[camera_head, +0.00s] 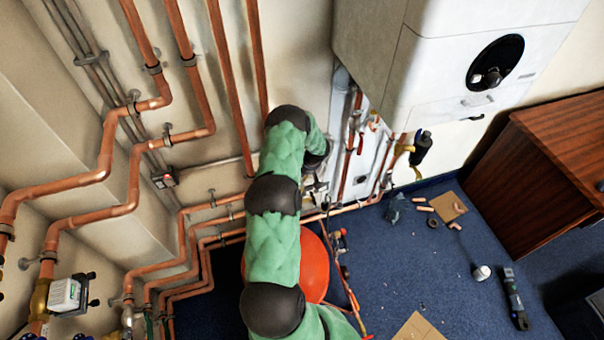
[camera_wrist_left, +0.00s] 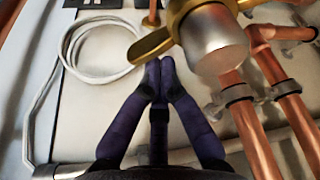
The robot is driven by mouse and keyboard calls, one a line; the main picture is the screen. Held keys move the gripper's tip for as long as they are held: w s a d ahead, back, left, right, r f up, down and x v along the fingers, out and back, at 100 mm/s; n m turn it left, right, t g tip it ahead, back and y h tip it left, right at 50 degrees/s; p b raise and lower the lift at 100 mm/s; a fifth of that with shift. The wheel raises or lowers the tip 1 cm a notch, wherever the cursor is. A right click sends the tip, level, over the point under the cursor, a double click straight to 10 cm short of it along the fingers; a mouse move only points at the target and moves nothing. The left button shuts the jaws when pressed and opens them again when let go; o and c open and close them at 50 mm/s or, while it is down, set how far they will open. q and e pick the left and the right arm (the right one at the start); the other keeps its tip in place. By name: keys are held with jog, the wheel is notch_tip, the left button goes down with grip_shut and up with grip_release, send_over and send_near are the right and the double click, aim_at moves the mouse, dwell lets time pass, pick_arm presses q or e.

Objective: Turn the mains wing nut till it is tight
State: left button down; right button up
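In the left wrist view, a brass wing nut (camera_wrist_left: 152,45) sits around a silver-grey cylindrical body (camera_wrist_left: 213,42). One wing points down and left, towards my fingertips. My left gripper (camera_wrist_left: 160,68) has its two dark fingers together just below that wing, with nothing seen between them. I cannot tell whether the tips touch the wing. In the head view, my green padded arm with black joints reaches up to the pipework under the boiler. It hides most of its own gripper and the wing nut there. My right gripper is not in view.
Copper pipes (camera_wrist_left: 259,130) run close on the right, held by grey clips. A coiled white cable (camera_wrist_left: 70,50) lies at the left. In the head view are a white boiler (camera_head: 430,60), a red-orange round vessel (camera_head: 314,265), a wooden cabinet (camera_head: 550,150) and loose tools on blue carpet.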

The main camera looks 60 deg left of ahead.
pick_arm(q)
jog(key=v, duration=1.1)
jog(key=shift+d+r, duration=0.15)
jog(key=shift+r, duration=0.2)
jog(key=shift+w, duration=0.1)
jog(key=w+d+f+m+t, duration=0.1)
jog(key=d+f+m, duration=0.25)
jog(key=d, duration=0.45)
jog(key=w+d+f+m+t+h, duration=0.15)
jog(key=d+m, duration=0.25)
jog(key=d, duration=0.5)
jog(key=d+f+m+t+y, duration=0.1)
jog(key=d+f+m, duration=0.25)
jog(key=d, duration=0.45)
jog(key=s+d+m+h, duration=0.2)
jog(key=s+d, duration=0.3)
jog(key=d, duration=0.3)
jog(key=s+d+m+g+h, duration=0.1)
jog(key=s+d+m+h, duration=0.1)
jog(key=s+d, duration=0.3)
jog(key=s+d+m+g+h, duration=0.1)
jog(key=s+d+m+h, duration=0.2)
jog(key=d, duration=0.8)
jog(key=s, duration=0.2)
jog(key=shift+s+d+m, duration=0.4)
jog(key=shift+f, duration=0.1)
